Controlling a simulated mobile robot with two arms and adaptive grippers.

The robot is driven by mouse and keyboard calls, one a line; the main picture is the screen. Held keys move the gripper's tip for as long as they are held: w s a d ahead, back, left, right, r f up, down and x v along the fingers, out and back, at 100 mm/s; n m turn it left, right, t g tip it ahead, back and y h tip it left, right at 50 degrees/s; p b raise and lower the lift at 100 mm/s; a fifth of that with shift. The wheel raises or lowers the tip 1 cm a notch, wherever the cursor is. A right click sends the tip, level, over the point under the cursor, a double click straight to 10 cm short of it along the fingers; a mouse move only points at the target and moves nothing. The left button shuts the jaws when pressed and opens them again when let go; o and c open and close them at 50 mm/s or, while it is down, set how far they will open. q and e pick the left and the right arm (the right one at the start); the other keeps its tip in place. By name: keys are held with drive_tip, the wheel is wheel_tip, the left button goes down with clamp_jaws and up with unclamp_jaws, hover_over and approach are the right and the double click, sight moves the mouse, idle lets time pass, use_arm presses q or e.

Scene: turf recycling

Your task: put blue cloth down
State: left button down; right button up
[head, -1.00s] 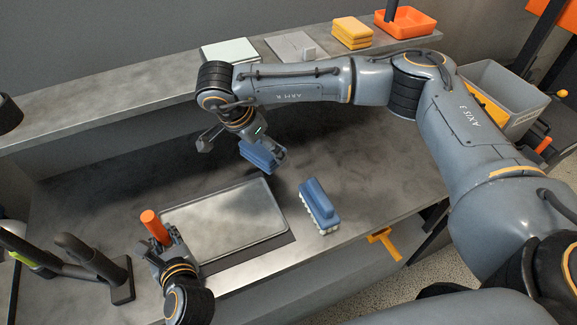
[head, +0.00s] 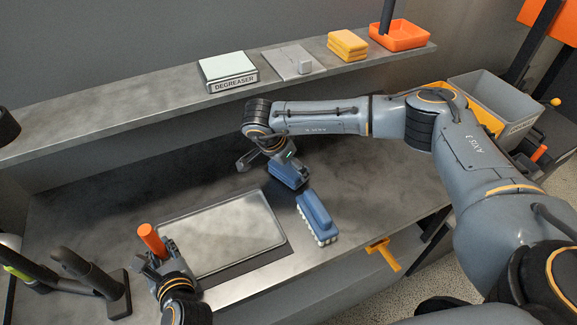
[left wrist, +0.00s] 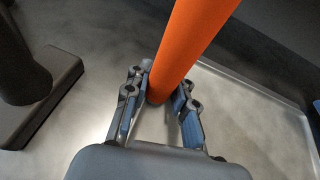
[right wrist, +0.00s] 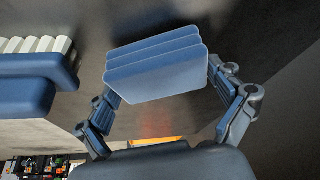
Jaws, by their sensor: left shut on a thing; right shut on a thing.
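The blue cloth (right wrist: 155,75) looks like a folded stack of layers and sits between the fingers of my right gripper (right wrist: 160,100), which is shut on it. In the head view the blue cloth (head: 287,174) is at the far side of the bench, just behind the blue brush; whether it touches the bench is hard to tell. The orange cylinder fills the left wrist view (left wrist: 190,45).
A metal tray (head: 222,232) lies on the bench. A blue brush (head: 317,218) with white bristles lies right of it. The shelf holds a degreaser box (head: 228,75), a grey plate (head: 293,63), yellow cloths (head: 348,45) and an orange tray (head: 404,36). The back left bench is clear.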

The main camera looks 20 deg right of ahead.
drive_tip(key=shift+f, duration=0.35)
drive_tip(key=o, duration=0.9)
drive_tip(key=shift+f, duration=0.15)
drive_tip(key=shift+c, duration=0.2)
drive_tip(key=v, duration=1.2)
drive_tip(key=shift+r, duration=0.2)
